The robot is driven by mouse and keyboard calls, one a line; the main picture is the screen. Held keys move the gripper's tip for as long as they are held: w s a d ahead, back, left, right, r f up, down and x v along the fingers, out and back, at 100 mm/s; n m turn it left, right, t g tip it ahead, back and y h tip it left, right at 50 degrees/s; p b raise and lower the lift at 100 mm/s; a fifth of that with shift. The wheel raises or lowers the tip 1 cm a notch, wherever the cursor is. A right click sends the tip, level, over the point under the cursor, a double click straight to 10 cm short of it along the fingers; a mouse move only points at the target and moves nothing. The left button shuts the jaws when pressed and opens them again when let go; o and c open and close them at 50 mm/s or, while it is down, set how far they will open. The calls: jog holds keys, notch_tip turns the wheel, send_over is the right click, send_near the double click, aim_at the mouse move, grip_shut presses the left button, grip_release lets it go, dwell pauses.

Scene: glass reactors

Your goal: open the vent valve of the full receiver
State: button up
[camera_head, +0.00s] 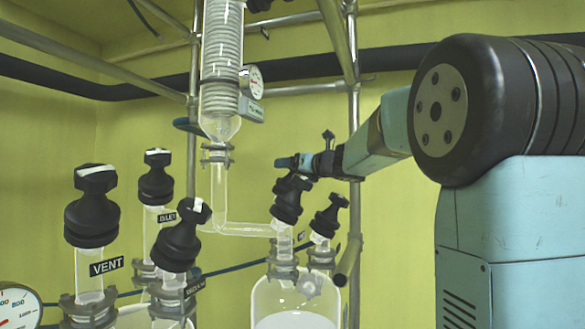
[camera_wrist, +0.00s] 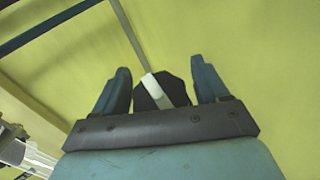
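The valve labelled VENT (camera_head: 92,220) has a black knob with a white mark on top and stands at the left in the head view. The receiver (camera_head: 275,300) at lower right holds white liquid and carries two black valves, a larger one (camera_head: 288,205) and a smaller one (camera_head: 330,217); the label by them is too small to read. My gripper (camera_head: 285,162) shows near the top of the larger one. In the wrist view, a black knob with a white stripe (camera_wrist: 160,90) sits between the open fingers, with narrow gaps at its sides. Which valve this is, I cannot tell.
A glass coil condenser (camera_head: 222,60) hangs at centre with a gauge (camera_head: 252,82) beside it. Metal frame posts (camera_head: 354,120) stand close to my arm. More black valves (camera_head: 180,240) crowd the left. A pressure gauge (camera_head: 18,305) sits at lower left.

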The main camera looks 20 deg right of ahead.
jog(key=c, duration=0.8)
jog(key=shift+c, duration=0.2)
jog(key=shift+n+y, duration=0.4)
jog(key=shift+n, duration=0.1)
jog(key=n+g+y, duration=0.1)
jog(key=n+y, duration=0.1)
jog(key=n+g+y, duration=0.2)
jog(key=n, duration=0.1)
jog(key=shift+s+a+g, duration=0.1)
jog(key=shift+a+g, duration=0.1)
jog(key=shift+g, duration=0.1)
jog(key=n+g+y, duration=0.1)
jog(key=n, duration=0.1)
jog(key=n+g+y, duration=0.1)
jog(key=n+g, duration=0.1)
jog(key=n+g+y, duration=0.1)
jog(key=n+g, duration=0.1)
jog(key=shift+s+a+n, duration=0.2)
jog(key=shift+s+n, duration=0.1)
jog(key=shift+s, duration=0.05)
jog(key=shift+n+g, duration=0.3)
jog(key=shift+g, duration=0.2)
jog(key=o, duration=1)
jog(key=shift+s, duration=0.1)
jog(key=shift+c, duration=0.2)
jog(key=shift+y, duration=0.3)
